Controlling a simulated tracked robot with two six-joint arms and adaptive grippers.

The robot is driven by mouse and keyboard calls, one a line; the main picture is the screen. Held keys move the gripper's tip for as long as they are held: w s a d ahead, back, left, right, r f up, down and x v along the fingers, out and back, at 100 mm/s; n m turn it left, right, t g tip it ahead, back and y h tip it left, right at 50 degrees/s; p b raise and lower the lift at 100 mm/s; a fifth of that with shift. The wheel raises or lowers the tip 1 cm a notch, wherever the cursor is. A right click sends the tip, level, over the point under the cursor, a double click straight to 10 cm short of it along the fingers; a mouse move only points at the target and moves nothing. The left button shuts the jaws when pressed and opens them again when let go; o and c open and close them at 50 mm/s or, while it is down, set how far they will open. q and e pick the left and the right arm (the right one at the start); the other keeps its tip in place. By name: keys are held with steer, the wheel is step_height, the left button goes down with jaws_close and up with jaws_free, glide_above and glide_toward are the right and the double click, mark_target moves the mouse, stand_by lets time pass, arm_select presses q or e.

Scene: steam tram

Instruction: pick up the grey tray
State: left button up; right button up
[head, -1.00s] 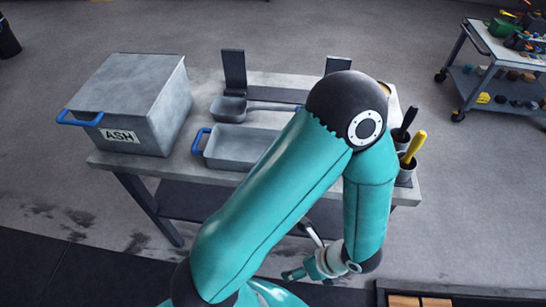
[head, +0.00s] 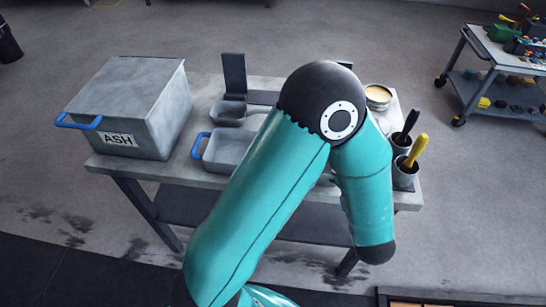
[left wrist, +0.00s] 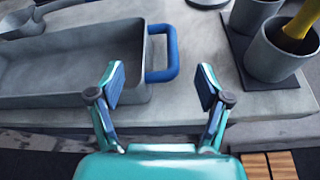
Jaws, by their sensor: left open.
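The grey tray (head: 228,150) lies on the table in the head view, with a blue handle (head: 196,147) at its left end. My left arm covers the tray's right part there. In the left wrist view the tray (left wrist: 60,88) fills the left side, and its other blue handle (left wrist: 171,58) sticks out at its right end. My left gripper (left wrist: 161,84) is open and empty. Its fingers are on either side of this handle in the picture, with the fingertips nearer the camera. In the head view my left gripper is hidden behind my arm. My right gripper is not in view.
A lidded grey ASH box (head: 135,105) stands left of the tray. A grey scoop (head: 228,113) lies behind it. Grey cups with a yellow handle (head: 417,150) and a black handle (head: 406,124) stand at the table's right end, near a round tin (head: 378,96).

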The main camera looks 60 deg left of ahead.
arm_select(q)
steer(key=shift+p+x, duration=0.55)
steer(key=shift+x, duration=3)
steer(key=shift+s, duration=0.1)
jaws_close()
